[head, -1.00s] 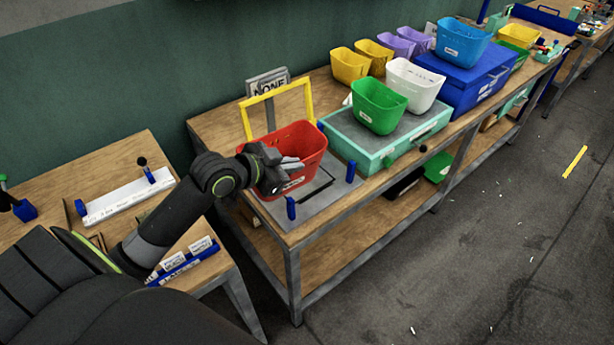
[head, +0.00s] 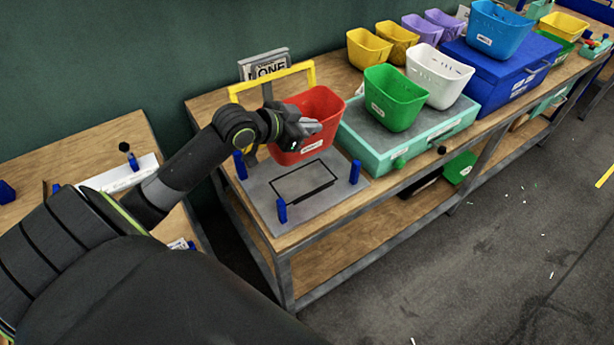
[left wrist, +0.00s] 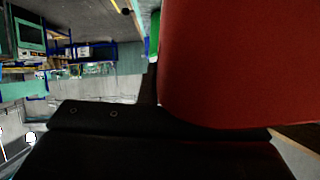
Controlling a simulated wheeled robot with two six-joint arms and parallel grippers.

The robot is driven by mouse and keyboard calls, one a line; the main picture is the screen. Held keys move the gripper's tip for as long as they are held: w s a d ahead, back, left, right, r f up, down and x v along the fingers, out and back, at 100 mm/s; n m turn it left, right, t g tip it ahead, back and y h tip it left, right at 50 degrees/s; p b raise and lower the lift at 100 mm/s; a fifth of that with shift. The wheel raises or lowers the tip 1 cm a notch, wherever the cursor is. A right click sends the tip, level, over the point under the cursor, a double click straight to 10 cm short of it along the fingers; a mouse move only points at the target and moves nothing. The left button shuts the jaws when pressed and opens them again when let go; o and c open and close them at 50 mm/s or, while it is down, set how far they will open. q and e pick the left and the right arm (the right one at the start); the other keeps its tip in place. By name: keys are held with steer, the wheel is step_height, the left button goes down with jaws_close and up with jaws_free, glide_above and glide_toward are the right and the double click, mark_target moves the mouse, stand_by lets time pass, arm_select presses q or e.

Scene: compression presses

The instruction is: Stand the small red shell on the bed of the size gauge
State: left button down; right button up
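The small red shell (head: 316,104) is an open-topped red bin with a white label, upright in the head view. My left gripper (head: 308,127) is at its near left side and looks shut on its wall; the fingertips are partly hidden. Red (left wrist: 240,60) fills the upper right of the left wrist view, close against a dark finger. The size gauge's bed (head: 262,197) is a grey plate with a black rectangle outline, blue posts and a yellow frame. The shell is over the back of the bed, beyond the outline, and seems raised. My right gripper is not in view.
A teal case (head: 437,130) right of the gauge carries a green bin (head: 393,97) and a white bin (head: 438,77). Yellow bins (head: 368,49) stand behind. A sign (head: 264,65) stands behind the yellow frame (head: 236,96). The outlined area of the bed is clear.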

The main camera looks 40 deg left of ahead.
mark_target(312, 136)
arm_select(q)
steer(key=f, duration=0.1)
steer(key=f+b, duration=0.2)
steer(key=shift+w, duration=0.25)
steer(key=shift+w+f+b, duration=0.15)
steer(key=shift+f+b, duration=0.3)
steer(key=shift+f, duration=0.1)
step_height(312, 136, down, 10)
steer(key=shift+r+p, duration=0.15)
steer(key=shift+p, duration=0.2)
steer(key=c, duration=1.6)
jaws_free()
